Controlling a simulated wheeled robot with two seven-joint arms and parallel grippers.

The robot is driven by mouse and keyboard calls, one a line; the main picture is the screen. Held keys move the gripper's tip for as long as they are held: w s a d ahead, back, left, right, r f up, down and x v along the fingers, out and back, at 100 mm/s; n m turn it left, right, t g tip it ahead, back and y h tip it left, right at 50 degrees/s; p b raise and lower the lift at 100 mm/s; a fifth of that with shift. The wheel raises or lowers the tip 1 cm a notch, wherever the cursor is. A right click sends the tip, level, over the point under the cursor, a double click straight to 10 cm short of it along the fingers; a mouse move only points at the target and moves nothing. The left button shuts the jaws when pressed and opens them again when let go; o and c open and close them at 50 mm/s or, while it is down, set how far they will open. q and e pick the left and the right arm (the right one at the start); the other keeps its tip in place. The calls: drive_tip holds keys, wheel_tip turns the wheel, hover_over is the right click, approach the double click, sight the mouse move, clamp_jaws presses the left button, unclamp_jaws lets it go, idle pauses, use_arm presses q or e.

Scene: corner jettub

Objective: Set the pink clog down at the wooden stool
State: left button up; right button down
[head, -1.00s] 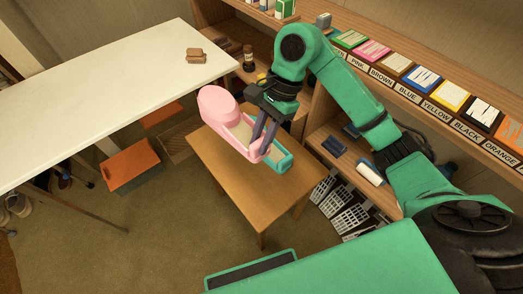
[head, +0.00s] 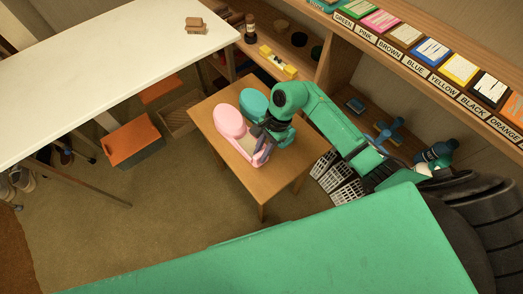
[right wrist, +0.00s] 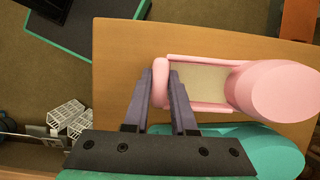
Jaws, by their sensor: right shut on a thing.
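The pink clog (head: 230,122) is low over or on the top of the wooden stool (head: 284,170); I cannot tell whether it touches the wood. My right gripper (head: 262,147) is shut on the clog's heel wall, one finger inside and one outside, as the right wrist view (right wrist: 162,82) shows. The clog looks level, its rounded toe (right wrist: 280,92) pointing away from the fingers. A teal clog (head: 254,102) lies beside it on the stool, partly hidden by my gripper; it also shows in the right wrist view (right wrist: 255,150). My left gripper is not in view.
A white table (head: 110,75) stands at the left, with a small brown object (head: 195,25) on it. A wooden shelf with colour-labelled boxes (head: 432,50) runs along the right. White baskets (head: 345,180) and an orange box (head: 132,142) are near the stool. The stool's near side is bare.

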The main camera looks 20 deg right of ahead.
drive_tip(key=shift+f, duration=0.15)
drive_tip(key=c, duration=0.7)
unclamp_jaws()
drive_tip(key=shift+c, duration=0.2)
drive_tip(key=shift+r, duration=0.2)
drive_tip(key=b+v, duration=0.1)
drive_tip(key=v, duration=1.1)
